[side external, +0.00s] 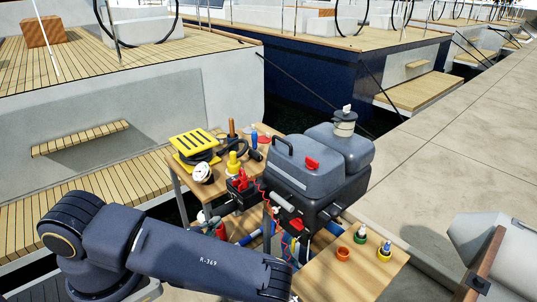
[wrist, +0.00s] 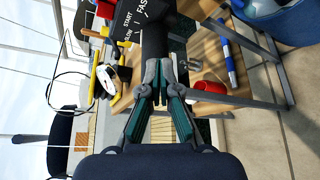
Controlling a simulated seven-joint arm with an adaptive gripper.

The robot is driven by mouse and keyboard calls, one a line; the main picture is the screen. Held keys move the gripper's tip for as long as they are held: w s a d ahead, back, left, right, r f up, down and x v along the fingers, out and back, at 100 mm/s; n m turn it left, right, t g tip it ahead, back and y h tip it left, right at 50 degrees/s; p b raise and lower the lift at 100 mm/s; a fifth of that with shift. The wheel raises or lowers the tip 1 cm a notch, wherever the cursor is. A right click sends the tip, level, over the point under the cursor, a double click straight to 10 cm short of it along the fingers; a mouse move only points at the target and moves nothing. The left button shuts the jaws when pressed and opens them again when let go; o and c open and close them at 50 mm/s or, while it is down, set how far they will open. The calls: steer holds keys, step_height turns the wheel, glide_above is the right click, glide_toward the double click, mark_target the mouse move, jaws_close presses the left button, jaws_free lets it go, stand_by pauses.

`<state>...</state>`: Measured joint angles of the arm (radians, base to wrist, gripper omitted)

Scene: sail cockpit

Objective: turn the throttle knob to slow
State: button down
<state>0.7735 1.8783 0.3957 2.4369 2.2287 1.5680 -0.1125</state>
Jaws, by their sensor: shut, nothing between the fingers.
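The throttle knob (wrist: 153,38) shows in the wrist view as a dark upright shape at the top middle, with white lettering reading SLOW, START and FAST. Its pointer setting cannot be read. My gripper (wrist: 162,68), with teal finger pads, is shut and empty just below the knob's lower end in the picture. Whether the fingertips touch the knob cannot be told. In the side view the grey outboard motor (side external: 305,167) stands between the tables. The knob cannot be made out there, and my gripper is hidden or out of frame.
A wooden table (side external: 335,285) at the front right carries an orange cup (side external: 343,254) and small bottles. A back table holds a yellow-topped box (side external: 196,146), a white item and tools.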

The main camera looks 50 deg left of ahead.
steer(key=shift+a+f, duration=0.1)
steer(key=shift+a, duration=0.25)
stand_by(0.4)
steer(key=shift+a+r, duration=0.3)
steer(key=shift+r, duration=0.3)
stand_by(0.4)
steer(key=s, duration=0.6)
steer(key=shift+d+r, duration=0.15)
steer(key=shift+d, duration=0.2)
